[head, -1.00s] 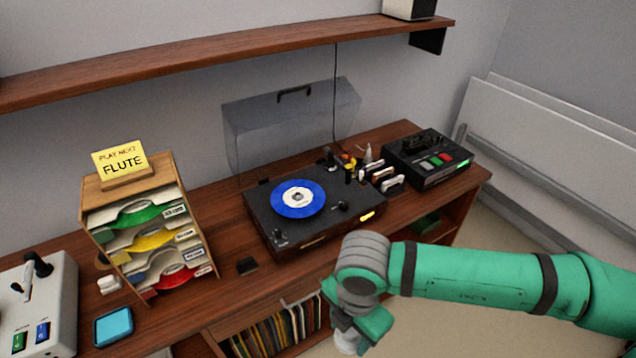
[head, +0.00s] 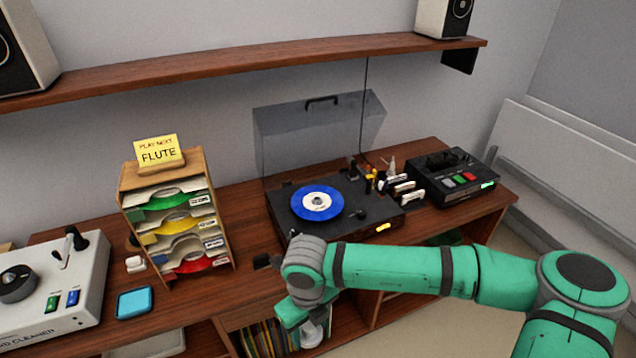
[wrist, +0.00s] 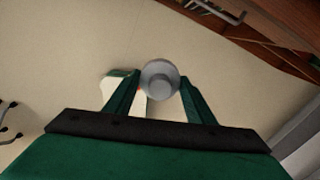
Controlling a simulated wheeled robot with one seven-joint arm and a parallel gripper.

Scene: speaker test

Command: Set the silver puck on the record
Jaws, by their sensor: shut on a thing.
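The silver puck (wrist: 160,78) is a round grey piece held between the two green fingers of my gripper (wrist: 158,88) in the wrist view. My gripper is shut on it, over the floor in front of the bench. In the head view the puck (head: 311,334) shows partly below my gripper (head: 305,322). The blue record (head: 316,203) with a white label lies flat on the black turntable (head: 382,216), behind and above my gripper in the picture. The clear lid (head: 318,132) of the turntable stands raised.
A grey record cleaner (head: 85,270) is far left. A black device (head: 450,172) and small upright items stand to the right. A shelf (head: 230,62) runs above.

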